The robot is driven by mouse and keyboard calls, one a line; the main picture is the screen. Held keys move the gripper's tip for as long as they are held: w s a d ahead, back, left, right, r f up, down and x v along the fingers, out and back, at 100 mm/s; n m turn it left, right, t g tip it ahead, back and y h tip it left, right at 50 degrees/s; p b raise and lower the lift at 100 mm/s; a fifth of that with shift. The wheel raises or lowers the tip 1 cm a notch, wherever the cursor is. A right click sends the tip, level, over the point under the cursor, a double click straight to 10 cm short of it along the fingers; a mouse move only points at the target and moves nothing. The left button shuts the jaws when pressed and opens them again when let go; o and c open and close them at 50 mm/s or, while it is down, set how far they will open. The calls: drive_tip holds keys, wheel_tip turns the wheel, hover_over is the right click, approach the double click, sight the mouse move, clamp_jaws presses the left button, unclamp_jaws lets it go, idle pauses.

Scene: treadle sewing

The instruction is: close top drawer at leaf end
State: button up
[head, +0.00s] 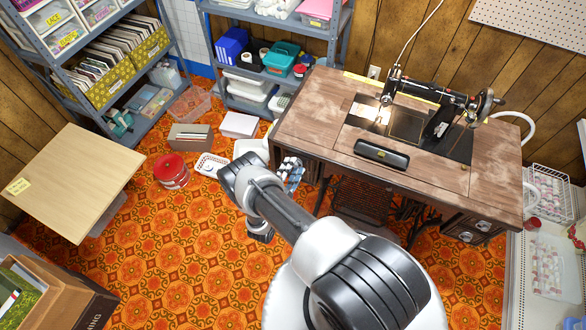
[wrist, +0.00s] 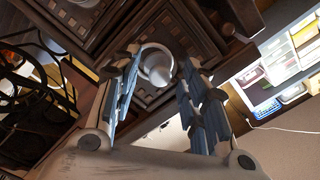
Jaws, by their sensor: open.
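The wooden treadle sewing table (head: 300,125) stands at the back right with a black sewing machine (head: 440,105) on top. My gripper (head: 291,172) is low beside the table's left end, with my arm reaching over from the front. In the wrist view my gripper (wrist: 160,68) is open, its blue-grey fingers apart. Dark carved drawer fronts (wrist: 165,28) fill the top of that view, tilted. A pale round ring-like pull (wrist: 155,62) appears between the fingertips; I cannot tell whether they touch it. My arm and the tabletop hide most of the left drawers in the head view, so how far the top one stands out is unclear.
The treadle ironwork (wrist: 45,75) is left of the fingers in the wrist view. Other drawers (head: 472,228) hang under the table's right end. Patterned floor is clear in front.

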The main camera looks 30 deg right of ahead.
drive_tip(key=shift+w+d, duration=0.2)
drive_tip(key=shift+d, duration=0.05)
drive_tip(key=shift+c, duration=0.4)
clamp_jaws()
idle(0.4)
